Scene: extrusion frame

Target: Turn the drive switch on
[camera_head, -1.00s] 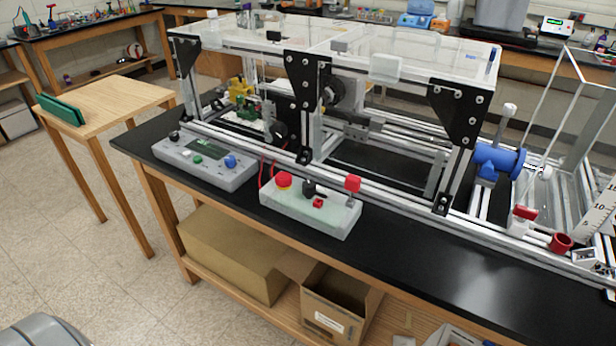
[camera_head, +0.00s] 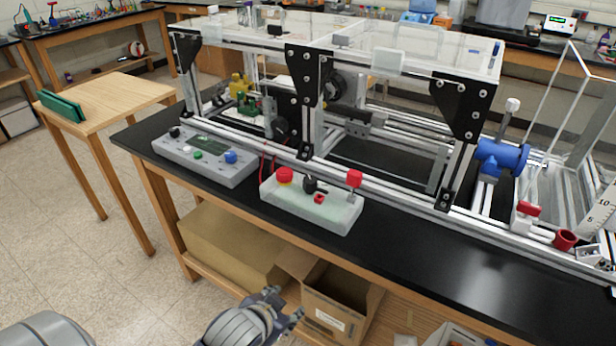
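A pale control box (camera_head: 312,209) sits on the front edge of the black bench. No readable label shows which is the drive switch. My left gripper (camera_head: 286,303) is at the bottom of the view, below and in front of the bench edge, well apart from the box. Its fingers look spread and empty. My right gripper is not in view.
A grey box with a display (camera_head: 205,158) and several knobs stands left of the control box. The aluminium extrusion frame (camera_head: 375,174) with clear panels rises behind both. Open cardboard boxes (camera_head: 335,310) sit on the lower shelf.

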